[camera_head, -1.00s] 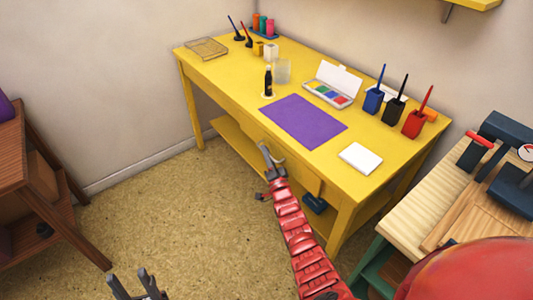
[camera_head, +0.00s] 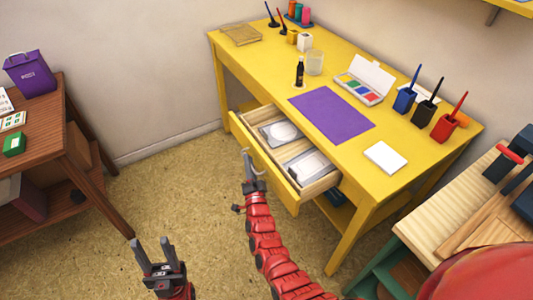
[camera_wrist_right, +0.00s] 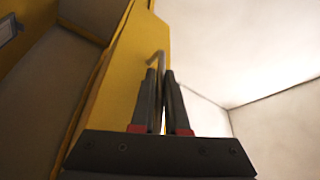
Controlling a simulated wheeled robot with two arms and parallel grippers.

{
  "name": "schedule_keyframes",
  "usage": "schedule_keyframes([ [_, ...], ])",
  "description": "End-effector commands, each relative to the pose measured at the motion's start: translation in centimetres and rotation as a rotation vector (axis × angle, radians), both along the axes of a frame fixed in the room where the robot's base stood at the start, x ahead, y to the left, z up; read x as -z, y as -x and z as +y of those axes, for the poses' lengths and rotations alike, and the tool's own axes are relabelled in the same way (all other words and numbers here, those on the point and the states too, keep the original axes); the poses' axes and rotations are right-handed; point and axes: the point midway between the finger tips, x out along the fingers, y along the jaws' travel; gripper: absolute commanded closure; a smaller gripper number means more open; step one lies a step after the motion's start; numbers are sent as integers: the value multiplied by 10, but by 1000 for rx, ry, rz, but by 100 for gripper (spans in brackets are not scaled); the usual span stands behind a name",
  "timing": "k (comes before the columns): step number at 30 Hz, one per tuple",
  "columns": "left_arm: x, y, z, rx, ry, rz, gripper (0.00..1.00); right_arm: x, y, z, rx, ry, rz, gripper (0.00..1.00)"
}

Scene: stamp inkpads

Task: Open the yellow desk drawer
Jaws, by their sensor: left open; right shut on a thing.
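The yellow desk (camera_head: 337,225) has its drawer (camera_head: 272,166) pulled out well from the front. Two flat pale items, one with a round top (camera_head: 281,132) and one rectangular (camera_head: 309,167), lie inside it. My right gripper (camera_head: 248,170) is at the drawer front and shut on its handle. In the right wrist view the fingers (camera_wrist_right: 161,100) are closed together, with the bent handle (camera_wrist_right: 156,58) showing just past the tips and the yellow drawer front (camera_wrist_right: 122,75) beside them. My left gripper (camera_head: 152,245) is open and empty, low over the floor, away from the desk.
The desktop holds a purple mat (camera_head: 331,120), a paint box (camera_head: 364,82), a dark bottle (camera_head: 299,73) and a white pad (camera_head: 385,156). A brown shelf (camera_head: 75,150) stands left and a wooden bench (camera_head: 450,205) right. The floor between is clear.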

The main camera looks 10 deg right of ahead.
Motion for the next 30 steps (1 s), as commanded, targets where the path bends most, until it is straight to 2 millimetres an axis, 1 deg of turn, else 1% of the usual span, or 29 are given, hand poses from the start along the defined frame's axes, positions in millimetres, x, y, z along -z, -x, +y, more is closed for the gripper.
schedule_keyframes([
  [1,0,0,0,0,0,0,50,1,4,10,-2,-2,2,100],
  [3,0,0,0,0,0,0,50,1,8,22,-2,-3,2,100],
  [9,1,0,0,0,0,0,50,0,16,45,-1,-1,-1,100],
  [16,1,0,0,0,0,0,50,1,20,55,-1,1,1,100],
  [26,1,0,0,0,0,0,50,1,20,56,-1,1,1,100],
  [27,1,0,0,0,0,0,50,1,20,56,-1,1,1,82],
  [28,1,0,0,0,0,0,50,1,20,56,-1,1,1,77],
  [30,1,0,0,0,0,0,50,1,20,55,-1,1,1,75],
])
